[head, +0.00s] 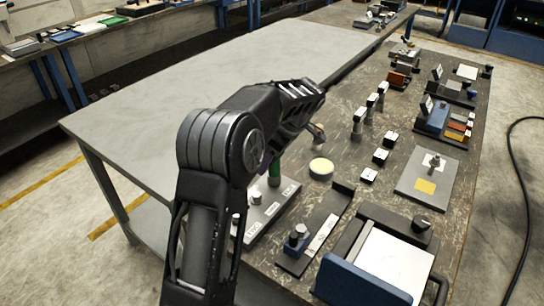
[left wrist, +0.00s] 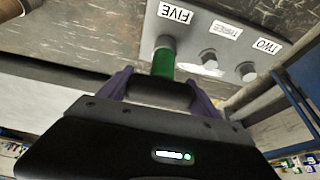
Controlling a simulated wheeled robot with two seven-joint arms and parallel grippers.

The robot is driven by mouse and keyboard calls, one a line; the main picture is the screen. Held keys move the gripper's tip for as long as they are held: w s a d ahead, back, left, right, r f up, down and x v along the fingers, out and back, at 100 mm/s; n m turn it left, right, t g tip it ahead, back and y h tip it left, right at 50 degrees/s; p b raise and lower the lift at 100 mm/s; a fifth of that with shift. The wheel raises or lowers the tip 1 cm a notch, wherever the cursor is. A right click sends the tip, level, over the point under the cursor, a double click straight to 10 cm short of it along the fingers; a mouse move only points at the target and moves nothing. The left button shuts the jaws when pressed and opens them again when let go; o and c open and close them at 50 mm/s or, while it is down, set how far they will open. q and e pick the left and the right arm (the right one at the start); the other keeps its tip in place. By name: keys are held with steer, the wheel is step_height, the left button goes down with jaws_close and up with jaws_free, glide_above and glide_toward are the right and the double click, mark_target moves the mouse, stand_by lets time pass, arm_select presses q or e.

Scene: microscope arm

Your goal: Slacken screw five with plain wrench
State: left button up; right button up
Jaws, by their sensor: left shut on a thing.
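A grey plate (head: 265,215) with white labels lies on the bench beneath my left arm. In the left wrist view the plate (left wrist: 220,40) shows labels FIVE and TWO with another between them, seen upside down. My left gripper (left wrist: 160,90) is shut on a green-handled wrench (left wrist: 163,65). The wrench's grey end is at the plate beside the FIVE label. Screw five is hidden there; I cannot tell how fully the wrench sits on it. The green wrench (head: 274,172) stands upright in the head view, where my arm hides the left gripper. My right gripper is not in view.
A round cream disc (head: 321,168) sits just right of the plate. Several small posts and blocks (head: 378,156) stand further right. A dark strip with a knob (head: 298,238) and a blue-edged tray (head: 360,283) are near. The pale tabletop (head: 200,95) is clear.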

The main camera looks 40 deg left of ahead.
arm_select(q)
steer(key=shift+m+b, duration=0.4)
steer(key=shift+m, duration=0.1)
steer(key=shift+r, duration=0.1)
steer(key=shift+r+p, duration=2.05)
steer(key=shift+r, duration=0.9)
